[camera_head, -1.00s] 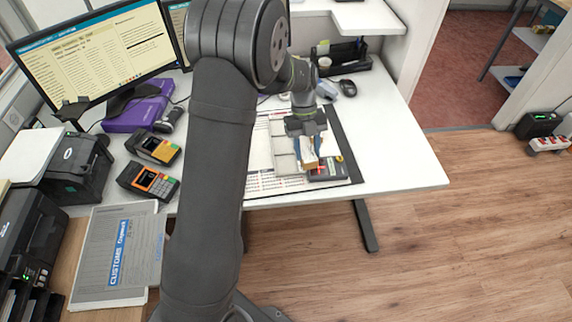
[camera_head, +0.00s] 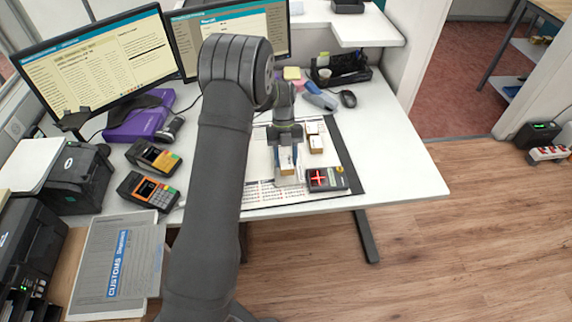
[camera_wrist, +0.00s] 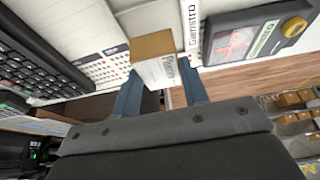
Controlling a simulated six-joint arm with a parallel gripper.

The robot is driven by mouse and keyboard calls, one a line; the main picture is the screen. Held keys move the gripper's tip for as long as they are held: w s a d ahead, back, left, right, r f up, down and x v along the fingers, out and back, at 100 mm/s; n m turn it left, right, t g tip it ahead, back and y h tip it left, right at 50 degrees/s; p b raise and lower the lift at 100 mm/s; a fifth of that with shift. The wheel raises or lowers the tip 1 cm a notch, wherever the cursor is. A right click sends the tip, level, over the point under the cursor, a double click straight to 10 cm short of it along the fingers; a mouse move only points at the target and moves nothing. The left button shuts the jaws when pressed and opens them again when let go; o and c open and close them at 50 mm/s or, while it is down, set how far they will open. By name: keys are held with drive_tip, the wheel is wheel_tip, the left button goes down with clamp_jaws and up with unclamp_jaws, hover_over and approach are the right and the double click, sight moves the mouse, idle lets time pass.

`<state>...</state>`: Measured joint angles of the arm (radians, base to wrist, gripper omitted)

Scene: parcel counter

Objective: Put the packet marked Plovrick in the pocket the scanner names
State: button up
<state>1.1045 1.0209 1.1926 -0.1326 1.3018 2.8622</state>
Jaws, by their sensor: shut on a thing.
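My gripper (camera_head: 287,150) is shut on a small brown and white packet (camera_head: 286,166), held between its blue fingers. In the wrist view the packet (camera_wrist: 152,47) has a white label face whose small print seems to begin "Plo"; I cannot read it all. The scanner (camera_head: 318,184), dark grey with a yellow button, lies to the right of the gripper, and its screen shows a red cross-like mark. It also shows in the wrist view (camera_wrist: 262,28). A grey surface (camera_head: 289,182), perhaps the pocket tray, shows below the packet; the arm and gripper hide most of it.
Two more packets stand right of the gripper, one farther (camera_head: 312,127) and one nearer (camera_head: 316,143). A printed sheet (camera_head: 262,194) lies in front. Card terminals (camera_head: 148,190) sit at the left. The white counter (camera_head: 390,150) is clear at the right.

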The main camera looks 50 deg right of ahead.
sight(286, 158)
drive_tip(key=shift+f, duration=1.8)
drive_tip(key=shift+f, duration=0.1)
drive_tip(key=o, duration=1)
drive_tip(key=shift+o, duration=0.2)
drive_tip(key=v, duration=1.2)
drive_tip(key=x, duration=1.1)
drive_tip(key=shift+s+a+f, duration=0.15)
drive_tip(key=shift+f, duration=0.05)
drive_tip(key=shift+r, duration=1.65)
